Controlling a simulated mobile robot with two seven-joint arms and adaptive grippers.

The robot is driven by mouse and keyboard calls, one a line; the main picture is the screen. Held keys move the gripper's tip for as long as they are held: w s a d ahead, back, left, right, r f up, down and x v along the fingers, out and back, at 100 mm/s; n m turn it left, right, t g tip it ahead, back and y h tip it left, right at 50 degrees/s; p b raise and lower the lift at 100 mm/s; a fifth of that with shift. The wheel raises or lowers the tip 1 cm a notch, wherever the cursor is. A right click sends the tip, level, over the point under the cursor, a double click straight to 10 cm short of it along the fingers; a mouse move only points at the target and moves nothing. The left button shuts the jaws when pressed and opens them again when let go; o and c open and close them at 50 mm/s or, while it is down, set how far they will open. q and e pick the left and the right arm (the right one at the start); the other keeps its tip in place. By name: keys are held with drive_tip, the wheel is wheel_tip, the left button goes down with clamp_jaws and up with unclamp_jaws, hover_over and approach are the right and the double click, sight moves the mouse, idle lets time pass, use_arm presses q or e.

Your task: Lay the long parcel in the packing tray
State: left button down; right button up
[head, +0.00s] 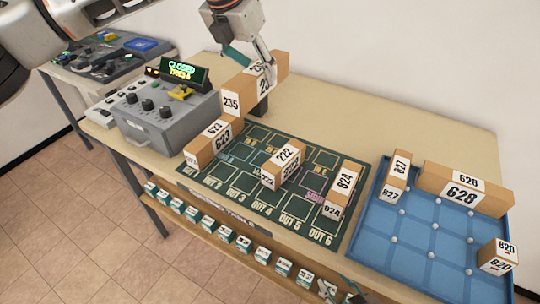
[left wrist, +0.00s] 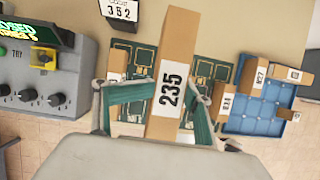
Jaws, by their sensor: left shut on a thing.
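A long brown parcel marked 235 (head: 236,98) is in my left gripper (head: 256,68), which is shut on it. It hangs above the back left of the sorting mat. In the left wrist view the parcel (left wrist: 176,50) stretches away between the teal fingers of my left gripper (left wrist: 157,98). The blue packing tray (head: 415,240) is at the right of the table, apart from the held parcel. A teal and dark tip at the bottom edge seems to be my right gripper (head: 345,290); its opening cannot be made out.
The tray holds parcels 827 (head: 395,172), 628 (head: 464,191) and 820 (head: 498,257), with bare room in its middle and front left. Parcels 623 (head: 205,147), 222 (head: 283,168) and 824 (head: 342,190) stand on the green mat (head: 250,200). A grey control box (head: 165,120) is left.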

use_arm(q)
wheel_tip(320, 180, down, 20)
drive_tip(key=shift+r, duration=0.2)
idle(0.4)
drive_tip(key=c, duration=0.7)
unclamp_jaws()
drive_tip(key=shift+f, duration=0.1)
drive_tip(key=shift+o, duration=0.2)
